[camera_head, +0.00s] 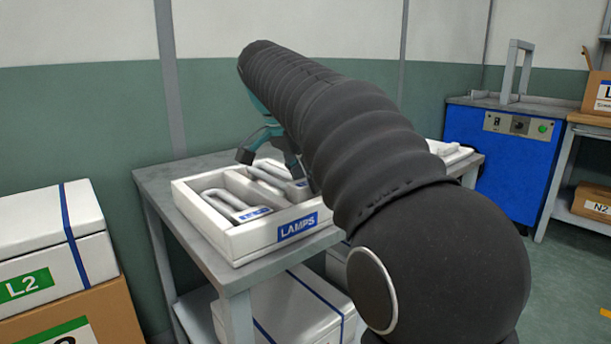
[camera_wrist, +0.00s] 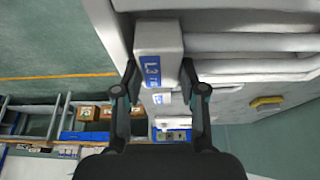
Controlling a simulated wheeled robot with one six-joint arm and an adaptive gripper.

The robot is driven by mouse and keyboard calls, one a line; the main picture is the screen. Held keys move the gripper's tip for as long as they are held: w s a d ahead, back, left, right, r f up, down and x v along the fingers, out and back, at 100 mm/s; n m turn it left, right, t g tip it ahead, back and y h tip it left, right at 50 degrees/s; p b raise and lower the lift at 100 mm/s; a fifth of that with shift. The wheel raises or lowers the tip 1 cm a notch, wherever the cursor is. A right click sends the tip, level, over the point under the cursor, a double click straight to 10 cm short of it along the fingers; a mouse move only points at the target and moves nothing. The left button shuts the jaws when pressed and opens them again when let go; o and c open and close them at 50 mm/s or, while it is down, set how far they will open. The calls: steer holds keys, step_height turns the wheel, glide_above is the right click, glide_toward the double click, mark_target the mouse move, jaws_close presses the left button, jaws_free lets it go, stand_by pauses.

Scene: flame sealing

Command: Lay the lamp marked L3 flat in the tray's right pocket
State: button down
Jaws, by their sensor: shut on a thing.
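The LAMPS tray (camera_head: 246,242) is white and sits on a grey table. In the head view, a white U-shaped lamp (camera_head: 268,176) is at its right pocket, under my gripper (camera_head: 270,165). In the wrist view, the white base of lamp L3 (camera_wrist: 155,38), with its blue label, is between the fingers of my gripper (camera_wrist: 158,76), which is shut on it. Its tubes run to the right there. I cannot tell whether the lamp touches the pocket floor. Another lamp (camera_head: 235,206) with a blue label lies in the left pocket.
The grey table (camera_head: 160,178) has a narrow bare edge around the tray. My arm hides much of the table's right side, where another white item (camera_head: 447,151) shows. A blue machine (camera_head: 500,160) stands at the right.

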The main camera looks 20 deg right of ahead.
steer(key=c, duration=0.6)
jaws_free()
steer(key=shift+c, duration=1.4)
steer(key=shift+r, duration=0.15)
steer(key=shift+r+p, duration=2.6)
steer(key=shift+r, duration=2.6)
